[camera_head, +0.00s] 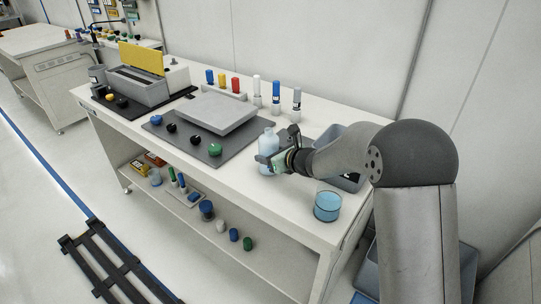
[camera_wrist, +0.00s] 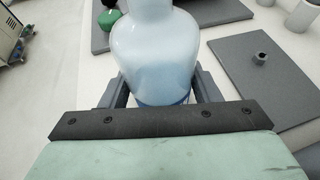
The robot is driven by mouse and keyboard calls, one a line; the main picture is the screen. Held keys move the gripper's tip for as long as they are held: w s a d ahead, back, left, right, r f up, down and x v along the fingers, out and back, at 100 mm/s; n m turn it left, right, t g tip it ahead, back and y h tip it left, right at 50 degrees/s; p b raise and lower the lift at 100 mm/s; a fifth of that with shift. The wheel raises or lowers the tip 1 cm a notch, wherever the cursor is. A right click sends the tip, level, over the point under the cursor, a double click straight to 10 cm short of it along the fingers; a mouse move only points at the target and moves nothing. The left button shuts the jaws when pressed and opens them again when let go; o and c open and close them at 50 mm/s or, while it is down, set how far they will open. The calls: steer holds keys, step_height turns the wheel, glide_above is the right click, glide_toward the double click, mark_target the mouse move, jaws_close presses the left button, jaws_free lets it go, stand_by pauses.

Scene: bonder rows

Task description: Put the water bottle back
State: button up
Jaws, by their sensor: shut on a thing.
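The water bottle (camera_head: 268,143) is pale, translucent and bluish. It stands upright at the front right of the grey mat on the white bench. My gripper (camera_head: 269,159) is shut on it, reaching in from the right. In the wrist view the bottle (camera_wrist: 155,55) sits between the two dark fingers (camera_wrist: 162,88), its lower part hidden by the gripper body. I cannot tell whether its base touches the bench.
A light blue round container (camera_head: 327,207) stands near the bench's right front. The grey mat (camera_head: 185,140) holds a raised plate (camera_head: 216,112) and several coloured knobs. Several bottles, including a red one (camera_head: 236,85), line the back.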

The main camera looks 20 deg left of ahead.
steer(key=shift+f, duration=0.2)
steer(key=shift+f, duration=0.15)
steer(key=o, duration=1.2)
steer(key=shift+r, duration=0.25)
steer(key=b+v, duration=0.1)
steer(key=v, duration=1.1)
steer(key=shift+f+b, duration=0.15)
steer(key=shift+b, duration=0.2)
